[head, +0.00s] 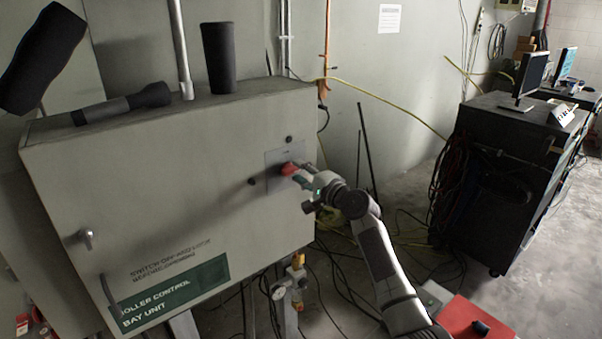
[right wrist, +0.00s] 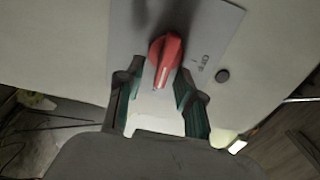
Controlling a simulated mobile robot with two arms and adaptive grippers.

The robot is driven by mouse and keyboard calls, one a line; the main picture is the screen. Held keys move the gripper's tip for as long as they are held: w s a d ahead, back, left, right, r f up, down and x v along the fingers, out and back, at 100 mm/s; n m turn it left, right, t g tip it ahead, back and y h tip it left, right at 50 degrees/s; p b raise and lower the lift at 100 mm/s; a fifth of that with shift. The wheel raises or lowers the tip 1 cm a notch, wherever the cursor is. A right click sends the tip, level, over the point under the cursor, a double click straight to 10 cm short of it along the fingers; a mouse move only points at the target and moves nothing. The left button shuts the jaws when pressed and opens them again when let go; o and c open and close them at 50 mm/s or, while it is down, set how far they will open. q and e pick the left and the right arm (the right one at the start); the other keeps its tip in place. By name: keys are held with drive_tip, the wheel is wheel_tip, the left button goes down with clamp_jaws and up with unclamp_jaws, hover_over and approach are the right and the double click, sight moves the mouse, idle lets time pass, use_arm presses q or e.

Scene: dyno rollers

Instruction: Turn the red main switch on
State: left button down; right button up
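The red main switch (head: 289,169) is a rotary knob on a light plate (head: 271,160) on the front of the grey control cabinet (head: 150,195). In the right wrist view the knob (right wrist: 166,58) is slightly tilted, with a white mark on its face. My right gripper (head: 305,176) is right at the knob. In the right wrist view its fingers (right wrist: 158,85) are apart, one on each side of the knob's lower end; I cannot tell whether they touch it. My left gripper is not in view.
A dark torch-shaped object (head: 122,103) and an upright black cylinder (head: 218,58) are on top of the cabinet. Cables lie on the floor below the cabinet. A red box (head: 474,318) is at lower right.

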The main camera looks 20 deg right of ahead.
drive_tip(key=v, duration=1.2)
idle(0.4)
